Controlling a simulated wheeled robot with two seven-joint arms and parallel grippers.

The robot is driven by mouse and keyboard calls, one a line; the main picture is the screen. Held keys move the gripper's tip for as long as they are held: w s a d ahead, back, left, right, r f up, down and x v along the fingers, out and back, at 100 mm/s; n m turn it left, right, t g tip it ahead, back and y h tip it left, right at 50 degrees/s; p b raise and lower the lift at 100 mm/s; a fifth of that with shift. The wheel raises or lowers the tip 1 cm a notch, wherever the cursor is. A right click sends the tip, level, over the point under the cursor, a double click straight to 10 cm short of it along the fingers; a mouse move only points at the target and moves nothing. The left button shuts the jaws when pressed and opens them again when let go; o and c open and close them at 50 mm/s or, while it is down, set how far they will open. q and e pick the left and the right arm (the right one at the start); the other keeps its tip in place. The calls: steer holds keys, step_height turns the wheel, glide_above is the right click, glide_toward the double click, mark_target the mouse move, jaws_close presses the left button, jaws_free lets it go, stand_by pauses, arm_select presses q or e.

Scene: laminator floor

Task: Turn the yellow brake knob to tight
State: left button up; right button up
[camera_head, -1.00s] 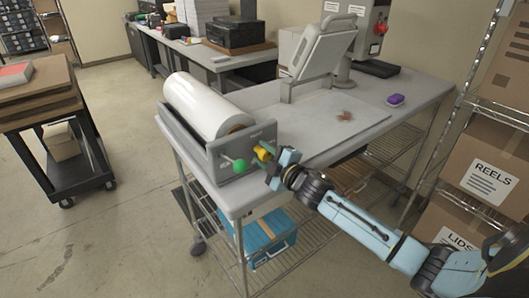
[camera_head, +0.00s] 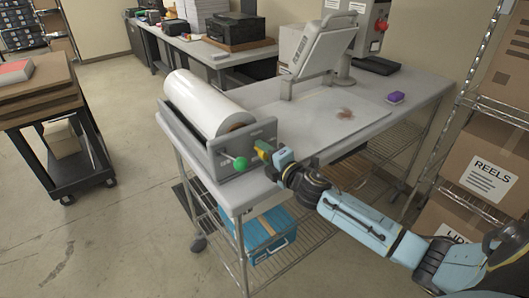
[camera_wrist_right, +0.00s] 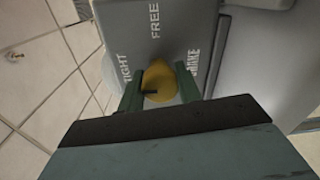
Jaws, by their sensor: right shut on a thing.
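The yellow brake knob (camera_wrist_right: 159,80) sits on the grey end plate of the roll holder (camera_head: 196,150). In the right wrist view it lies between the two green fingers of my right gripper (camera_wrist_right: 160,88), which is shut on it. The words TIGHT, FREE and BRAKE are printed around the knob. A dark pointer mark on the knob lies toward its left side, on the side of TIGHT. In the head view my right gripper (camera_head: 268,153) reaches the plate from the right and mostly hides the knob. My left gripper is not in view.
A green knob (camera_head: 239,163) stands on the same plate, just left of my gripper. A large white film roll (camera_head: 207,103) rests in the holder. The grey table (camera_head: 365,125) is mostly clear to the right. A shelf with boxes (camera_head: 490,175) stands close to my right arm.

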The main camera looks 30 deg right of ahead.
steer(key=shift+f, duration=0.15)
steer(key=o, duration=1)
steer(key=shift+c, duration=0.2)
steer(key=shift+s, duration=0.1)
steer(key=s+d+b, duration=0.1)
steer(key=s+b, duration=0.1)
steer(key=s, duration=1.1)
steer(key=shift+r, duration=0.4)
steer(key=shift+s+f, duration=0.1)
steer(key=shift+f, duration=0.05)
